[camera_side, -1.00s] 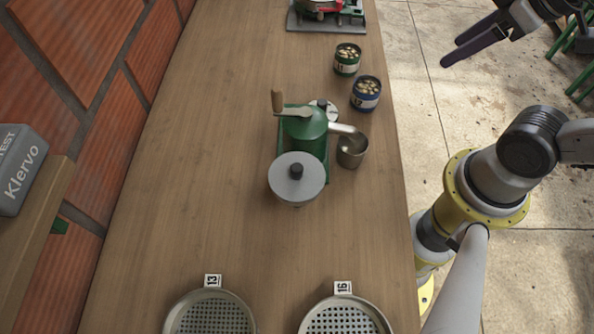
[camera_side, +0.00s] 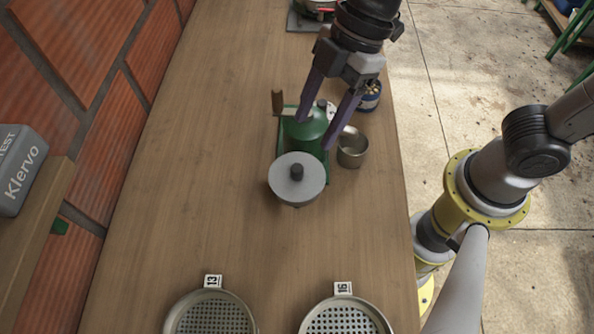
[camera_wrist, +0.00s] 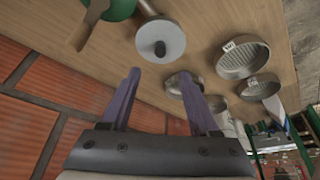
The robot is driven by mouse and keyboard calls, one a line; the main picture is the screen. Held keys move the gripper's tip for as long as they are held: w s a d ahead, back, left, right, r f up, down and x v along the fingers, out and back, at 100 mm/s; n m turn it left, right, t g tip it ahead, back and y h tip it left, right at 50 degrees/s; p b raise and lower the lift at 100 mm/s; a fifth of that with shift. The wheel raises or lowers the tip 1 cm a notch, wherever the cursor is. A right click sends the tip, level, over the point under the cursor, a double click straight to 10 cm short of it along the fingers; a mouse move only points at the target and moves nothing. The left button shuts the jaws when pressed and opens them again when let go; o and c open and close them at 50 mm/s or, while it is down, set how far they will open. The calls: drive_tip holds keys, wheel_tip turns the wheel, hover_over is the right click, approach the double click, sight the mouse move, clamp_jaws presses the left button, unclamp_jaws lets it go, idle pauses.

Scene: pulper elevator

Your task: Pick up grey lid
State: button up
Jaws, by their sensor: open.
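The grey lid (camera_side: 297,178) is a round disc with a dark knob on top, sitting at the near end of a green hand-cranked pulper (camera_side: 303,128). The fingers partly cover the pulper.
A metal cup (camera_side: 352,148) stands right of the pulper under its spout. A blue tin (camera_side: 369,97) is behind it, partly hidden by my gripper. Two perforated round trays, left (camera_side: 209,314) and right (camera_side: 345,318), lie at the near edge. The counter left of the pulper is clear.

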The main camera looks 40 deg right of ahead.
sight(298, 167)
drive_tip(key=x, duration=0.9)
drive_tip(key=shift+f, duration=0.35)
drive_tip(key=shift+c, duration=0.4)
drive_tip(key=shift+d, duration=0.1)
clamp_jaws()
